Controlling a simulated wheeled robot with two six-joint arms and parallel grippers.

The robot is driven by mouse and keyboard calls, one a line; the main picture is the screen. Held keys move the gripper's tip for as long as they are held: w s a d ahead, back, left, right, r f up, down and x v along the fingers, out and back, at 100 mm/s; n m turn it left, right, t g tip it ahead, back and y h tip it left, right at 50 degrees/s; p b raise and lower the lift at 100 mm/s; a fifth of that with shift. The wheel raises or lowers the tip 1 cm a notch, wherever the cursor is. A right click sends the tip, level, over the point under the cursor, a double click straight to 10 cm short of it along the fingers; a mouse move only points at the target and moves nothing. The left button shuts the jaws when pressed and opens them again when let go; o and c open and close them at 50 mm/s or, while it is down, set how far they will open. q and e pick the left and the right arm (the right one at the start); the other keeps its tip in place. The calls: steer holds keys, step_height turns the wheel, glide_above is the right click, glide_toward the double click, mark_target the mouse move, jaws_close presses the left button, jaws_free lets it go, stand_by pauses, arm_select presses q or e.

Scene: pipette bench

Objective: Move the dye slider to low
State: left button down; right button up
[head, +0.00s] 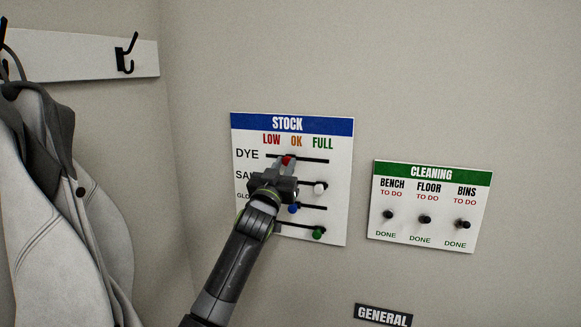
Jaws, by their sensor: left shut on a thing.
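The white stock board (341,215) hangs on the wall with a blue header and columns LOW, OK and FULL. The red dye knob (287,160) sits in the top slot, between the LOW and OK columns and nearer OK. My left gripper (285,164) reaches up from below and is shut on the red knob. Its body hides parts of the row labels and the left ends of the lower slots. My right gripper is not in view.
Below are a white knob (320,188), a blue knob (293,208) close to my gripper, and a green knob (318,234). A cleaning board (402,236) hangs at right, above a GENERAL sign (383,315). Coats (65,200) hang at left under a hook rail (80,55).

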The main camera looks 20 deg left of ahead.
arm_select(q)
steer(key=a+p, duration=0.1)
steer(key=a, duration=0.5)
steer(key=shift+w, duration=0.1)
steer(key=shift+d+r, duration=0.1)
steer(key=shift+d, duration=0.1)
steer(key=c, duration=1.6)
jaws_free()
steer(key=shift+a, duration=0.1)
steer(key=o, duration=0.4)
steer(key=shift+a, duration=0.2)
steer(key=shift+c, duration=0.2)
steer(key=shift+d, duration=0.1)
steer(key=b+v, duration=0.6)
steer(key=v, duration=1.1)
steer(key=shift+f, duration=0.25)
